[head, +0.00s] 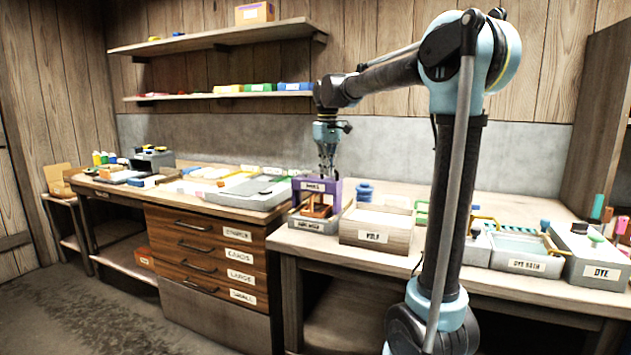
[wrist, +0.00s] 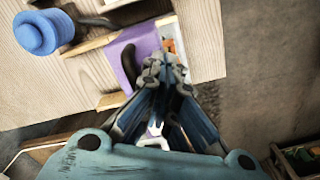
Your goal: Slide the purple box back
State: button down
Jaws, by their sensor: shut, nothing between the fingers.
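The purple box (head: 317,185) stands near the left end of the right-hand table, with a white label on its front. A grey labelled tray (head: 313,224) holding orange-brown pieces sits in front of and below it. My gripper (head: 327,174) points down at the purple box, its fingertips close together. In the wrist view the purple box (wrist: 124,58) lies just beyond my shut fingers (wrist: 166,68), with a dark handle-like shape on it. The fingers cover part of the box. I cannot tell whether they touch it.
A wooden box labelled "VOLF" or similar (head: 376,225) stands right of the purple box. A blue spool (head: 364,192) stands behind, also in the wrist view (wrist: 42,32). A dye tray (head: 514,252) sits farther right. A drawer cabinet (head: 205,262) stands at left.

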jog(key=shift+f, duration=0.9)
jog(key=shift+w, duration=0.1)
jog(key=w+d, duration=0.4)
jog(key=w, duration=0.9)
jog(key=shift+d, duration=0.4)
dwell(1.0)
jog(key=shift+s+r, duration=0.1)
jog(key=shift+s+a+r, duration=0.15)
jog(key=shift+s+r, duration=0.15)
jog(key=shift+r, duration=0.15)
notch_tip(320, 180, up, 8)
dwell(1.0)
